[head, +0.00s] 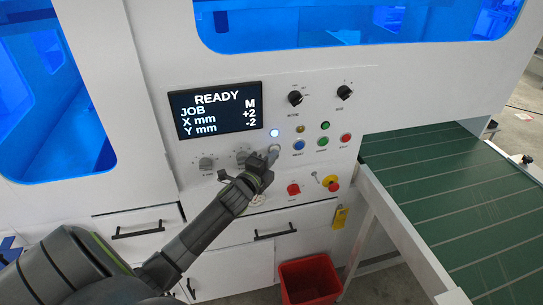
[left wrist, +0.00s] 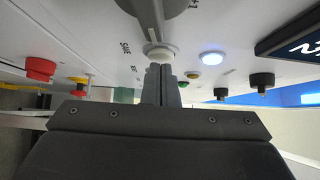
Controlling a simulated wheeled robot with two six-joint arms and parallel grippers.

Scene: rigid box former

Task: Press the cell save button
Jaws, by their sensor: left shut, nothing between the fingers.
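The pale, round save button (head: 275,148) is on the white control panel, below a lit white lamp (head: 275,133). In the left wrist view, the white button (left wrist: 159,52) has a label reading SAVE beside it. My left gripper (head: 270,156) is shut and empty, pointing at the panel. Its fingertips (left wrist: 162,70) are right at the button and overlap its edge in the wrist view; I cannot tell whether they press it. The display (head: 216,109) reads READY, JOB M, X mm +2, Y mm -2. My right gripper is not in view.
A blue button (head: 299,145), a green button (head: 323,141) and a red button (head: 346,138) sit right of the gripper. Dark knobs (head: 295,98) are above, grey knobs (head: 206,163) left. A yellow-and-red emergency stop (head: 331,184) is lower right. A green conveyor (head: 450,190) extends right.

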